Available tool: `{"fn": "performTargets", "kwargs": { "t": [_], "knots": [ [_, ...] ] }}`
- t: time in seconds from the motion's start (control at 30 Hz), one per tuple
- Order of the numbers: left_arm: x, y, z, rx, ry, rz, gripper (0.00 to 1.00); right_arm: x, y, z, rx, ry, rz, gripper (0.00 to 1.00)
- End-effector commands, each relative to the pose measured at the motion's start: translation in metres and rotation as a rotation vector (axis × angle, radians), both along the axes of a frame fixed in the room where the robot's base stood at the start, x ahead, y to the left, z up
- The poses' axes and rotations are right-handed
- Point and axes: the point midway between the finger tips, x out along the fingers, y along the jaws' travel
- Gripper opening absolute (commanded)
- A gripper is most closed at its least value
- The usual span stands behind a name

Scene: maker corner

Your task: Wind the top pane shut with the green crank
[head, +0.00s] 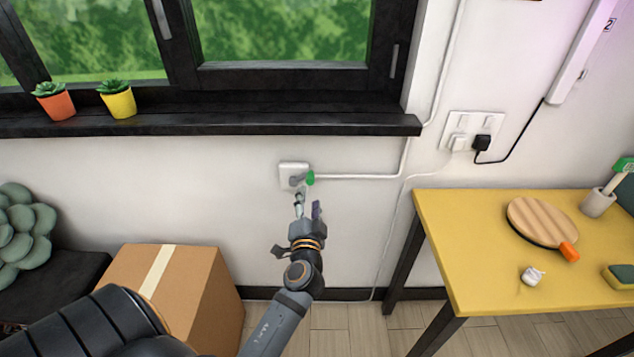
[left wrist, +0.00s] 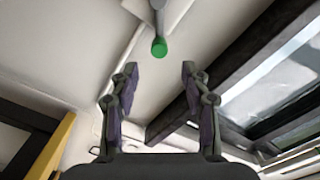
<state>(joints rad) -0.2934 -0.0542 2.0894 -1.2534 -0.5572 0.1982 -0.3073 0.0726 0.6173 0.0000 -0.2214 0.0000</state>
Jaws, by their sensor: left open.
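The green crank (head: 310,178) has a grey arm and a green knob, and sits on a white wall box (head: 288,174) below the window sill. In the left wrist view the green knob (left wrist: 159,47) is straight ahead, beyond and between the fingertips. My left gripper (head: 309,207) is open and empty just below the crank; its two fingers also show apart in the left wrist view (left wrist: 160,75). I see no contact with the knob. The window (head: 280,35) is in view with its lower part only; the top pane is out of view. My right gripper is not in view.
The dark sill (head: 220,124) juts out above the crank and holds an orange pot (head: 55,105) and a yellow pot (head: 119,103). A cardboard box (head: 205,290) stands below left. A yellow table (head: 470,240) stands at right. The wall around the crank is clear.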

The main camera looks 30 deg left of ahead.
Motion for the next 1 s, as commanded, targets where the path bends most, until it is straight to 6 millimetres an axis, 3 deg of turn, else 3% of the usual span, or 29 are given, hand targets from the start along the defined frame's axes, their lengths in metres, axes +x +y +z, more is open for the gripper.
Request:
{"fn": "performTargets", "kwargs": {
  "t": [0.3, 0.5, 0.87, 1.0],
  "knots": [
    [0.055, 0.033, 0.003, 0.003, 0.001, -0.002, 0.47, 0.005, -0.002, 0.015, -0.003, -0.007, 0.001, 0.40],
    [0.080, 0.047, 0.001, 0.001, 0.002, -0.001, 0.47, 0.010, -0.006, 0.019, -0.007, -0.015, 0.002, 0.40],
    [0.085, 0.051, 0.000, -0.001, 0.002, -0.002, 0.47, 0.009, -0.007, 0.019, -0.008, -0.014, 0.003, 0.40],
    [0.085, 0.051, -0.001, -0.001, 0.002, -0.002, 0.28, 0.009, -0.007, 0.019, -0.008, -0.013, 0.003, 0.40]
  ]
}}
